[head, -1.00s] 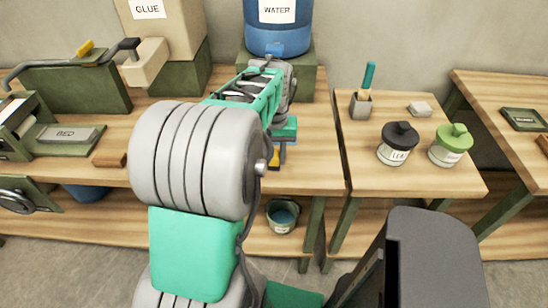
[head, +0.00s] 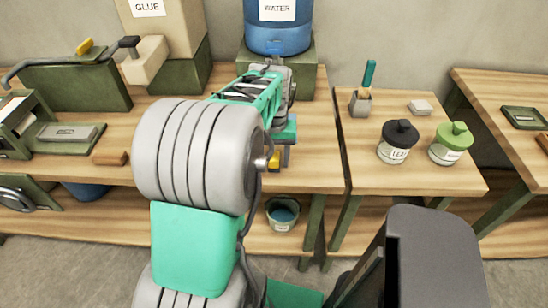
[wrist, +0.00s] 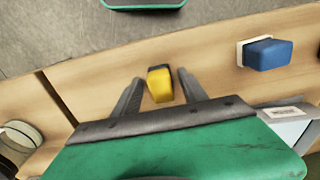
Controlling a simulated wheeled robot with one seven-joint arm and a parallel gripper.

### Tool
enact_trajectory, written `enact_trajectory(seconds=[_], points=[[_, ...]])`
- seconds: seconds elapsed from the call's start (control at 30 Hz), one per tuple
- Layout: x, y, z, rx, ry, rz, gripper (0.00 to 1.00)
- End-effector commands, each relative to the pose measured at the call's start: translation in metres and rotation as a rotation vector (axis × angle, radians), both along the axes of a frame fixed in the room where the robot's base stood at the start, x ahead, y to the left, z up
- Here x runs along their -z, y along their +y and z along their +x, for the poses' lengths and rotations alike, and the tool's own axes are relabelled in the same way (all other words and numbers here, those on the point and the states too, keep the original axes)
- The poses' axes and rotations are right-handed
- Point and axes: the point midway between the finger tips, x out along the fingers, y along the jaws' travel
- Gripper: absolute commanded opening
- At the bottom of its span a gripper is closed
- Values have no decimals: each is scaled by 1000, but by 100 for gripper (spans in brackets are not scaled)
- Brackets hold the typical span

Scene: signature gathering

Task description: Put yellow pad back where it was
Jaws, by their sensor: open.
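The yellow pad (wrist: 160,84) is a small yellow block with a dark end, seen in the wrist view between the two fingers of my gripper (wrist: 160,77). The fingers are apart, with a visible gap on each side of the pad. In the head view a bit of yellow (head: 274,161) shows beside my gripper over the front part of the middle bench; my arm hides most of that spot. I cannot tell whether the pad rests on the wood.
A blue block with a pale base (wrist: 265,53) lies on the wood to the right in the wrist view. In the head view, a water barrel (head: 279,30) stands behind my arm. A wooden block (head: 111,158) lies left. Black-lidded (head: 397,142) and green-lidded (head: 451,145) jars stand right.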

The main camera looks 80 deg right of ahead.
Motion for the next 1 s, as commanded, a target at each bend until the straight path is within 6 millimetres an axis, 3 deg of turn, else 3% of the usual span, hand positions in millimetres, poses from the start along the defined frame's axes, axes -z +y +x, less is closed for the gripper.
enact_trajectory(seconds=[0.17,0.5,0.77,0.87,0.97,1.0], points=[[-26,-2,0,0,0,-6,50],[-107,-1,0,0,-1,-3,50],[-123,1,6,-13,-1,-3,50],[-122,13,40,-94,-2,-18,50],[-117,45,104,-257,-11,-51,50],[-115,65,133,-340,-19,-67,50]])
